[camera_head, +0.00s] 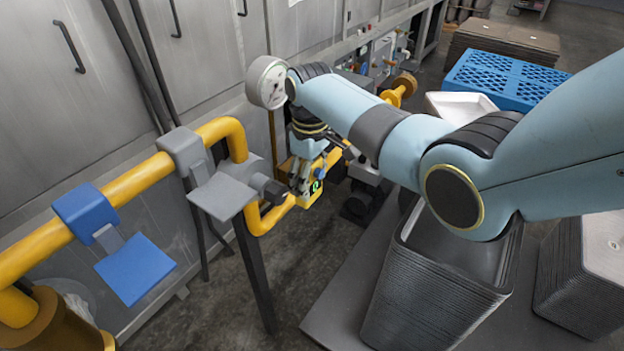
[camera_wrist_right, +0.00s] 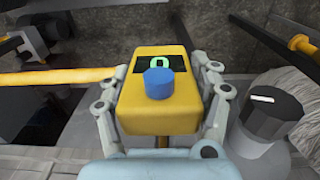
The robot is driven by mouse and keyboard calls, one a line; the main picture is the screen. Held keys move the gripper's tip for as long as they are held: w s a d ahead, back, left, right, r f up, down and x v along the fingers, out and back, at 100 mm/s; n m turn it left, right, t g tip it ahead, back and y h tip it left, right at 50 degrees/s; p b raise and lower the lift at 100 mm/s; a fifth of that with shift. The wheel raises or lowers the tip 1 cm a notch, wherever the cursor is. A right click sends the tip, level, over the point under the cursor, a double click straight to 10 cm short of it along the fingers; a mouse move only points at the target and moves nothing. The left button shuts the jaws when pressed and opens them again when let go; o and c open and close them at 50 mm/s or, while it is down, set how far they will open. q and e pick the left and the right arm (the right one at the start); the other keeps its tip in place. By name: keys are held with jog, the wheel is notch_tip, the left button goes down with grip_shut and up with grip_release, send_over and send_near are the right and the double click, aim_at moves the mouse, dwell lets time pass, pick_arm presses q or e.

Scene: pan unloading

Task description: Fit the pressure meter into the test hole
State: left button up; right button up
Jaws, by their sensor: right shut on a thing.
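The pressure meter is a small yellow box with a lit green display and a blue button. In the wrist view the meter (camera_wrist_right: 160,113) sits upright in the picture between the two grey fingers of my right gripper (camera_wrist_right: 160,88), which is shut on its sides. In the head view the meter (camera_head: 317,184) hangs at the end of my right arm, beside the yellow pipe, with the gripper (camera_head: 303,178) at its left side. A thin brass stem shows below the meter in the wrist view. I cannot make out the test hole. My left gripper is not in view.
A yellow pipe (camera_head: 140,180) runs left. A dial gauge (camera_head: 267,82) stands behind. Stacked pans (camera_head: 425,295) stand right.

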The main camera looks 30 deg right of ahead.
jog(key=shift+w+a+b, duration=0.3)
jog(key=shift+w+b, duration=0.15)
jog(key=shift+w, duration=0.25)
dwell(0.3)
jog(key=o, duration=1.3)
jog(key=shift+o, duration=0.2)
notch_tip(320, 180, up, 12)
jog(key=shift+r, duration=0.1)
